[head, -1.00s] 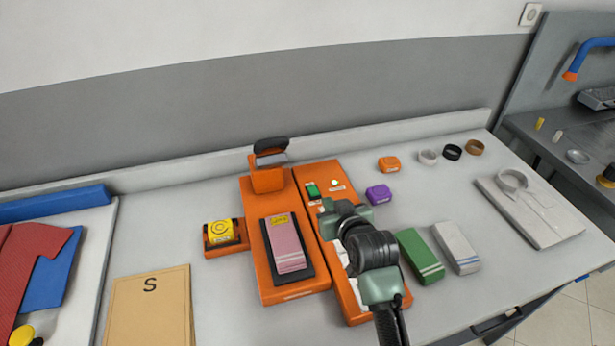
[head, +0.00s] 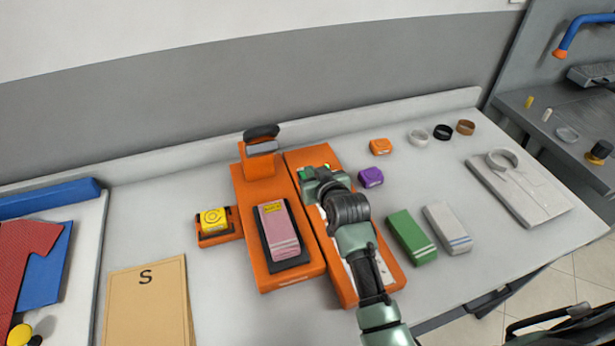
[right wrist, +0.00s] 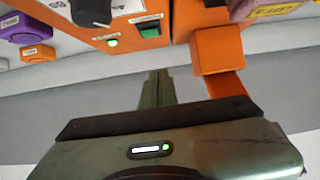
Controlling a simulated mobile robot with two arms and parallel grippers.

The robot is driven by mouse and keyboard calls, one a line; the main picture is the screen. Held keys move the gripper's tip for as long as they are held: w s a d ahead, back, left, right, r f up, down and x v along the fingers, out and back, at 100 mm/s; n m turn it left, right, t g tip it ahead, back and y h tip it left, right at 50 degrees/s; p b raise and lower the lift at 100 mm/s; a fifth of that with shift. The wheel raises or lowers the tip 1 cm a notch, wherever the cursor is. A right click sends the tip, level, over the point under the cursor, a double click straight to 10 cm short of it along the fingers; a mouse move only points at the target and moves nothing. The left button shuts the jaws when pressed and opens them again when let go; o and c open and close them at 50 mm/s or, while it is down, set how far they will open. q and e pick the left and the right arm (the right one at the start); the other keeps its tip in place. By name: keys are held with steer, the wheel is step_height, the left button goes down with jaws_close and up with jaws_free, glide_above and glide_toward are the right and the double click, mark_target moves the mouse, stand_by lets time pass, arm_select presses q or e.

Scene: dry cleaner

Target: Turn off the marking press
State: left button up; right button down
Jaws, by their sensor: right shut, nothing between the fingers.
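The orange marking press (head: 250,215) stands on the bench with its dark-topped head (head: 261,138) raised. A pink folded cloth (head: 277,228) with a yellow label lies on its dark pad. Its orange control panel (head: 391,272) is on the right. My right gripper (head: 309,174) is shut and empty over the panel's far end. The right wrist view shows the green switch (right wrist: 151,29), a lit green lamp (right wrist: 113,42) and a black knob (right wrist: 91,12). The shut fingers (right wrist: 157,76) point toward the switch; I cannot tell whether they touch it. My left gripper is out of view.
Purple (head: 370,177) and orange (head: 380,146) blocks sit right of the panel. Green (head: 412,237) and white (head: 446,227) folded cloths lie nearer. A yellow tape roll (head: 213,220) and tan folder (head: 146,300) are left. Bands lie at the back right.

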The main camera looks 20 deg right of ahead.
mark_target(302, 174)
steer(key=x, duration=0.4)
steer(key=shift+w+p, duration=0.3)
steer(key=shift+p, duration=0.05)
steer(key=f, duration=0.1)
steer(key=f+p, duration=0.1)
steer(key=f, duration=0.1)
steer(key=shift+s+f, duration=0.15)
steer(key=shift+s, duration=0.2)
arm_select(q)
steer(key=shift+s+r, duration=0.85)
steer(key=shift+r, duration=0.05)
arm_select(e)
steer(key=shift+s+f, duration=0.1)
steer(key=shift+f, duration=0.3)
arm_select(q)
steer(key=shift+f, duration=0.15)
arm_select(e)
steer(key=shift+f, duration=0.1)
steer(key=shift+s+f+t+b, duration=0.1)
steer(key=shift+f+t+b, duration=0.2)
steer(key=shift+f+b, duration=0.6)
steer(key=shift+r+b, duration=0.3)
steer(key=shift+r, duration=0.15)
arm_select(q)
steer(key=shift+p, duration=1)
arm_select(e)
steer(key=shift+r, duration=0.95)
